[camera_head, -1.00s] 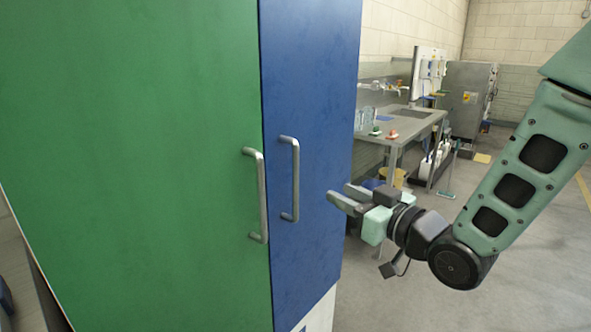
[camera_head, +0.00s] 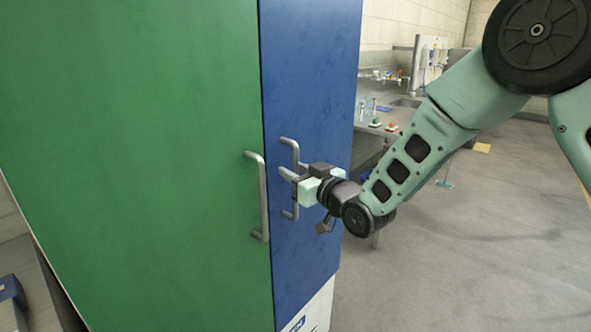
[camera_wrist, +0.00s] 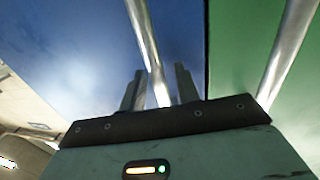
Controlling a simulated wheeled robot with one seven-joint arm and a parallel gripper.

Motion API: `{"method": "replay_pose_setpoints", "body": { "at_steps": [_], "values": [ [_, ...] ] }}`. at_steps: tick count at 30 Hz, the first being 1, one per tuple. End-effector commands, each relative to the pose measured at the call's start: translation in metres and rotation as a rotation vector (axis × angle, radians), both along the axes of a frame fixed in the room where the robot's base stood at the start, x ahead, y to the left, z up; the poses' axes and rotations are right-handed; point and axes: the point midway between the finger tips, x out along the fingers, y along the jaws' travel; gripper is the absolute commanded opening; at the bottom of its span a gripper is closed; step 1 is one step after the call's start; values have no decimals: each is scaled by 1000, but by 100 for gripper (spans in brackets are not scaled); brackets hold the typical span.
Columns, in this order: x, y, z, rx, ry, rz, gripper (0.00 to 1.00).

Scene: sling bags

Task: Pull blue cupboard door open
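The blue cupboard door (camera_head: 310,95) is shut, flush beside the green door. Its vertical metal handle (camera_head: 295,154) is partly hidden by my gripper (camera_head: 287,176), which is at the handle's middle. In the wrist view the blue door's handle (camera_wrist: 146,38) runs down between the two fingers of my gripper (camera_wrist: 158,88). The fingers stand apart, one on each side of the bar, with a small gap visible. My gripper looks open around the handle, not clamped on it.
The green door (camera_head: 140,150) has its own metal handle (camera_head: 261,195) close to the left of my gripper. A metal workbench (camera_head: 400,112) with small items stands behind at the right.

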Motion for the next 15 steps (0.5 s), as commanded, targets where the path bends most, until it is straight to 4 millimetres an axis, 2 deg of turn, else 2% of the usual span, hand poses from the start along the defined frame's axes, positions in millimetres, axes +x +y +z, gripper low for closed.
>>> {"method": "replay_pose_setpoints", "body": {
  "at_steps": [5,6,9,15],
  "values": [
    [0,0,0,0,0,0,32],
    [0,0,0,0,0,0,29],
    [0,0,0,0,0,0,1],
    [0,-1,0,0,0,1,0]
  ]
}}
